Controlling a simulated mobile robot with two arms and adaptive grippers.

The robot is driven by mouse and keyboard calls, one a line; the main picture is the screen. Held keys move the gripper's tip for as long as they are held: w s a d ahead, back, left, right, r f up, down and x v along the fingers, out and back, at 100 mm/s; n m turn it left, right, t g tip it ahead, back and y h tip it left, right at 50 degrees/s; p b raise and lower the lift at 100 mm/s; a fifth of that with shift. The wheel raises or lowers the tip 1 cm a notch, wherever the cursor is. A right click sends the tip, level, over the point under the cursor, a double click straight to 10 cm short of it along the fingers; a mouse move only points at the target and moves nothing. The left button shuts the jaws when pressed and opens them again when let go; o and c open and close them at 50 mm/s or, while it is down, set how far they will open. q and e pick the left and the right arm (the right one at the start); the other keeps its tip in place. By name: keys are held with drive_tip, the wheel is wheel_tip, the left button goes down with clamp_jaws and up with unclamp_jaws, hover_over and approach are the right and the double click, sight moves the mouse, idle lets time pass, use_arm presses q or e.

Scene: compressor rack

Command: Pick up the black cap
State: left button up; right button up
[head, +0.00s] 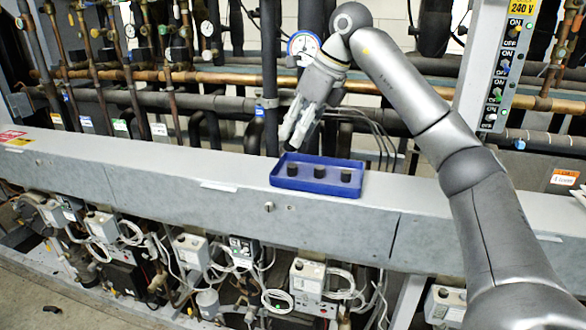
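A blue tray (318,188) lies on the grey beam and holds three short black caps in a row: a left one (292,169), a middle one (319,171) and a right one (346,175). A small dark piece (52,309) lies on the floor at the lower left; it is too small to tell if it is a cap. My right gripper (292,138) points down above the tray's back left edge, apart from the caps. Its fingers look close together, and I cannot tell how far they are open. My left gripper is not in view.
The grey beam (150,180) is clear to the left of the tray. Behind it stand pipes, a dark vertical pipe (270,90) and a round gauge (303,45) close to my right gripper. A switch panel (497,75) stands at the right. Wired boxes (307,280) sit below.

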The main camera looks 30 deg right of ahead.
drive_tip(key=s+d, duration=0.1)
drive_tip(key=d, duration=0.1)
hover_over(292, 165)
drive_tip(key=s+d, duration=0.1)
drive_tip(key=s, duration=0.1)
drive_tip(key=shift+m+h, duration=0.3)
drive_tip(key=shift+h, duration=0.1)
wheel_tip(292, 165, down, 4)
drive_tip(key=shift+f+p, duration=0.1)
drive_tip(key=shift+p, duration=0.3)
drive_tip(key=shift+a+f+p, duration=0.1)
drive_tip(key=shift+f+p, duration=0.3)
drive_tip(key=shift+f, duration=0.1)
drive_tip(key=p+x, duration=0.1)
drive_tip(key=x, duration=0.2)
drive_tip(key=shift+w+f, duration=0.1)
drive_tip(key=shift+f, duration=0.15)
drive_tip(key=shift+w+f, duration=0.15)
drive_tip(key=shift+f, duration=0.15)
drive_tip(key=c, duration=0.3)
drive_tip(key=shift+c, duration=0.2)
drive_tip(key=shift+r, duration=0.2)
